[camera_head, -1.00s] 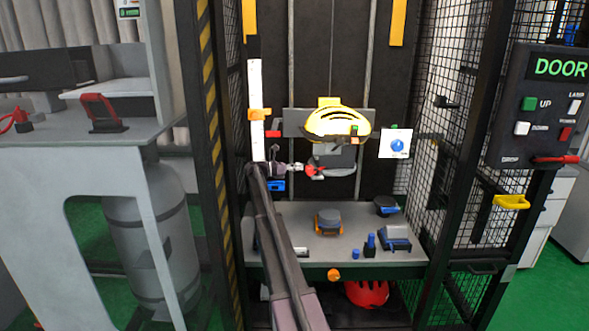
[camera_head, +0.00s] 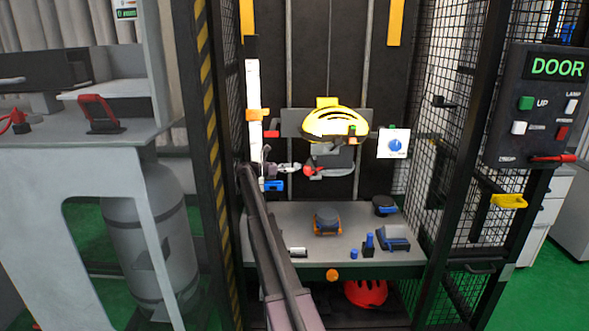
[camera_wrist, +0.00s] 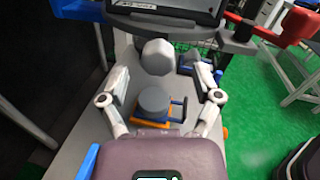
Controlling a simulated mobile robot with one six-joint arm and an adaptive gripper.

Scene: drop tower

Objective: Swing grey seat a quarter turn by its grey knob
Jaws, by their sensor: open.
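In the wrist view a grey, faceted round knob (camera_wrist: 157,57) sits between and slightly beyond the fingertips of my gripper (camera_wrist: 160,76). The fingers are open, with a gap on each side of the knob. My gripper (camera_head: 288,168) also shows small in the head view, left of a red part and below the yellow helmet. Grey parts (camera_head: 335,157) hang under the helmet; I cannot tell for certain which is the grey seat. A dark block fills the top of the wrist view behind the knob.
The yellow helmet (camera_head: 336,121) is on the tower carriage above. Below, the bench (camera_head: 290,222) carries a grey cylinder on an orange base (camera_head: 327,222) and several blue-and-dark items. Mesh walls (camera_head: 455,140) stand at the right; a striped post (camera_head: 208,120) stands at the left.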

